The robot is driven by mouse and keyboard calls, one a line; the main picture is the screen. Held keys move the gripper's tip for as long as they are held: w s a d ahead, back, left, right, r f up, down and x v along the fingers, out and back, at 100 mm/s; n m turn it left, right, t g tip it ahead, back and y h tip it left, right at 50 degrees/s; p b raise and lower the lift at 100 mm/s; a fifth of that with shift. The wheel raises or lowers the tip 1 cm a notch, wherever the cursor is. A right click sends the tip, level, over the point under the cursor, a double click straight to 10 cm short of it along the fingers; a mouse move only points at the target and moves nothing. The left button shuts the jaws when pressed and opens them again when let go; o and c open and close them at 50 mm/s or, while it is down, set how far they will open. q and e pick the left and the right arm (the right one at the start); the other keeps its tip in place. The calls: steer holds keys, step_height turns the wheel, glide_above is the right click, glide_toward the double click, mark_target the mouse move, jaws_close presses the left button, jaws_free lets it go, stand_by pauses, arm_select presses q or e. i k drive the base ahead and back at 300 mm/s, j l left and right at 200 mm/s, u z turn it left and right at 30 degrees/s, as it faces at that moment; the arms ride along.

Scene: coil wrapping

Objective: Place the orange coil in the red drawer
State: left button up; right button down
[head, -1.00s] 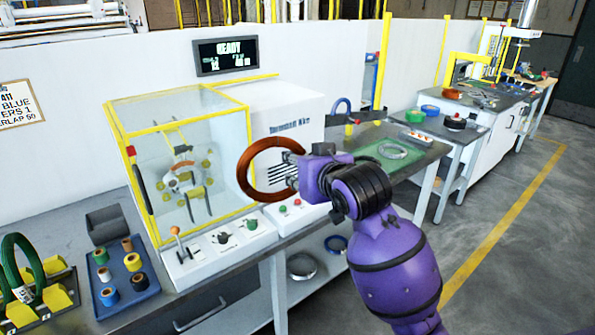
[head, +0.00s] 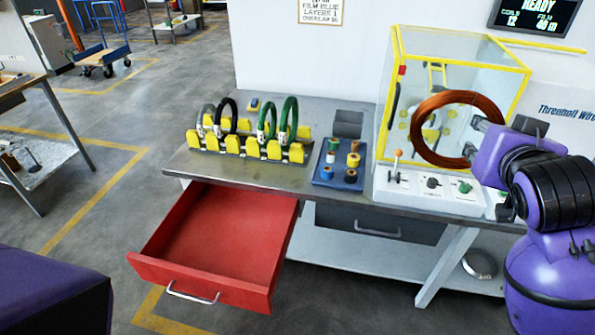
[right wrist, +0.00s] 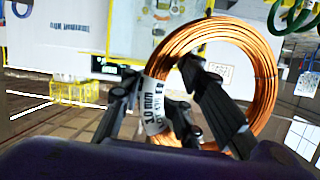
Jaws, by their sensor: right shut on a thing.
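The orange coil (head: 417,128) is a copper-coloured ring held up in front of the glazed machine in the head view. My right gripper (head: 474,142) is shut on the coil's right side. The red drawer (head: 222,240) is pulled out under the left end of the workbench and is empty. The coil is above the bench, to the right of the drawer and apart from it. My left gripper is not in view.
A yellow rack (head: 250,146) with green and dark coils stands on the bench (head: 225,175) above the drawer. A blue tray of spools (head: 340,172) stands between the rack and the machine (head: 455,60). A grey drawer (head: 380,228) is shut. Open floor lies left of the red drawer.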

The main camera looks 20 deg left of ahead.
mark_target(229, 228)
steer(key=u, duration=0.4)
steer(key=j+u, duration=0.1)
steer(key=u, duration=0.35)
steer(key=i+u, duration=0.1)
steer(key=u, duration=0.3)
steer(key=i+j, duration=0.45)
steer(key=i, duration=0.25)
steer(key=j+u, duration=0.05)
